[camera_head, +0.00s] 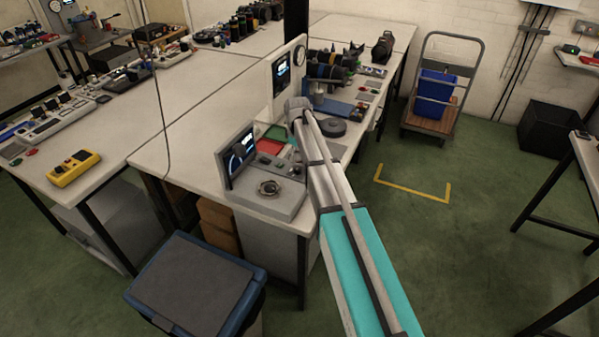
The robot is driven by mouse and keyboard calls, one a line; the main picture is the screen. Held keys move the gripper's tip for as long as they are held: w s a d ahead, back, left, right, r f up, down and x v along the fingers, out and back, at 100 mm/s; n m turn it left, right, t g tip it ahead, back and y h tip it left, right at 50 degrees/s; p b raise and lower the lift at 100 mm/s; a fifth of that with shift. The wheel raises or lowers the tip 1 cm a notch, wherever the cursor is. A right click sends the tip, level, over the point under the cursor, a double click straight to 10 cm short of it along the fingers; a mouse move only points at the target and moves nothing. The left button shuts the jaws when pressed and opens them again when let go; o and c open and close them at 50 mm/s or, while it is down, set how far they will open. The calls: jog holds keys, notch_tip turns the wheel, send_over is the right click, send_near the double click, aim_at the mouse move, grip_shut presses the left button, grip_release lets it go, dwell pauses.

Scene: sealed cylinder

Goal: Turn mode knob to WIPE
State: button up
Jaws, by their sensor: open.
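A grey console (262,205) stands on the near corner of the white workbench. Small dark controls (265,160) sit behind the fitting. I cannot tell which one is the mode knob, and no WIPE label is readable. My arm reaches up from the bottom right, past the console's right side, to a grey joint above the bench. My gripper does not show; the arm's end is beyond or behind that joint.
A white panel with a display (283,77) stands farther back. A blue bin with a grey lid (196,283) is on the floor in front of the bench. Open green floor (450,240) lies to the right.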

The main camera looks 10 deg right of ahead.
aim_at(298, 168)
jog(key=shift+f+b, duration=2.85)
jog(key=shift+f, duration=0.3)
jog(key=shift+c, duration=0.2)
grip_shut()
jog(key=shift+d, duration=0.2)
jog(key=shift+a, duration=0.1)
